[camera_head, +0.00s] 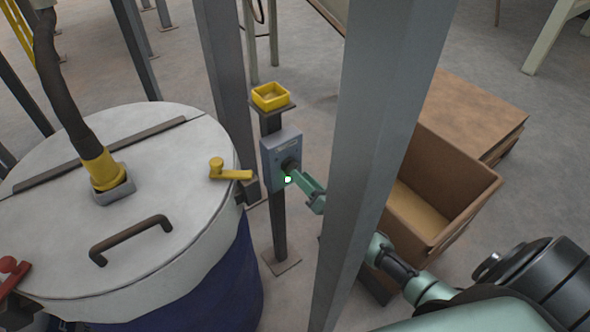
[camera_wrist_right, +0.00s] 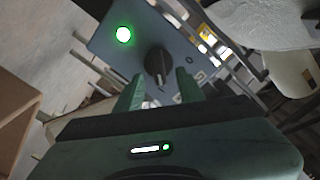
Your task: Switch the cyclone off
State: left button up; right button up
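The grey control box (camera_head: 281,158) stands on a dark post and carries a black rotary knob (camera_head: 289,163) and a lit green lamp (camera_head: 288,180). In the right wrist view the box face (camera_wrist_right: 150,30), the knob (camera_wrist_right: 158,63) and the glowing green lamp (camera_wrist_right: 123,34) show close up. My right gripper (camera_head: 299,176) reaches the box from the right, partly behind a grey upright. In the wrist view its two fingers (camera_wrist_right: 158,84) are apart, with the knob at the gap between their tips. I see no clear contact. My left gripper is not in view.
A grey upright (camera_head: 375,130) stands in front of my right arm. A drum with a white lid (camera_head: 150,250) and yellow clamp (camera_head: 230,172) is on the left. A yellow tray (camera_head: 270,96) tops the post. An open brown box (camera_head: 470,205) is at right.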

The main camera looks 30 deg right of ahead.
jog(key=w, duration=0.4)
jog(key=shift+a+f, duration=0.1)
jog(key=shift+a, duration=0.15)
grip_shut()
